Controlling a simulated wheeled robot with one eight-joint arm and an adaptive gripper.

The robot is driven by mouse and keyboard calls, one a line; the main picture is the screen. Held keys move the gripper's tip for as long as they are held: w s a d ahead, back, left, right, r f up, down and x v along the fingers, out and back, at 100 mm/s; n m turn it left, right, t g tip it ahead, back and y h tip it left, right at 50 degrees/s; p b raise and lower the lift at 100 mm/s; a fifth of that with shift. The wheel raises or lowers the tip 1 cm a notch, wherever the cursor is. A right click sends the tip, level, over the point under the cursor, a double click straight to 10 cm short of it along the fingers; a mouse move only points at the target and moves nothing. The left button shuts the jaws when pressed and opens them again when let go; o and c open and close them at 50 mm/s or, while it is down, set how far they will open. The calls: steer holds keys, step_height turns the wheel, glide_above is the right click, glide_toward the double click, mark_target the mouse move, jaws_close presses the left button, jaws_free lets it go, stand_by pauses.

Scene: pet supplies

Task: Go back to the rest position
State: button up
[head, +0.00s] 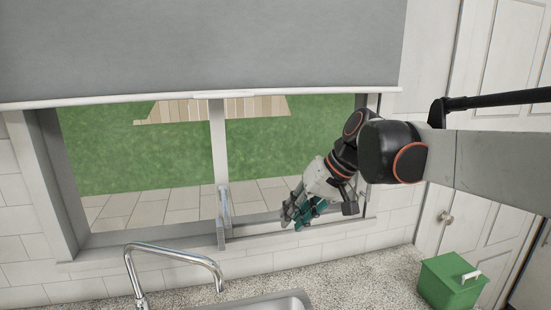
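My gripper (298,220) is at the end of my arm, which reaches in from the right. It hangs in front of the lower right part of the window, above the counter, and points down and to the left. Dark grey and teal parts show at its fingers. They are too small and overlapped to tell whether the fingers are open or shut, or whether something is between them.
A window (222,165) with a grey blind (200,45) is behind my gripper. Below are a speckled counter (350,280), a chrome faucet (170,252) and a sink (275,303). A green box (447,285) stands at the right, near white doors (490,220).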

steer(key=s+d+f+m+t+h+b, duration=0.1)
steer(key=s+d+f+t+h+b, duration=0.1)
steer(key=s+d+f, duration=0.6)
steer(key=s+d+f+m+t+h+b, duration=0.1)
steer(key=s+d+f+t+h+b, duration=0.1)
steer(key=s+d+f+h+b, duration=0.2)
steer(key=s+d+f+b, duration=0.3)
steer(key=s+f, duration=0.5)
steer(key=f, duration=0.1)
steer(key=shift+s+d+b, duration=0.3)
steer(key=shift+s+d, duration=0.05)
steer(key=shift+s, duration=0.05)
steer(key=shift+c, duration=0.2)
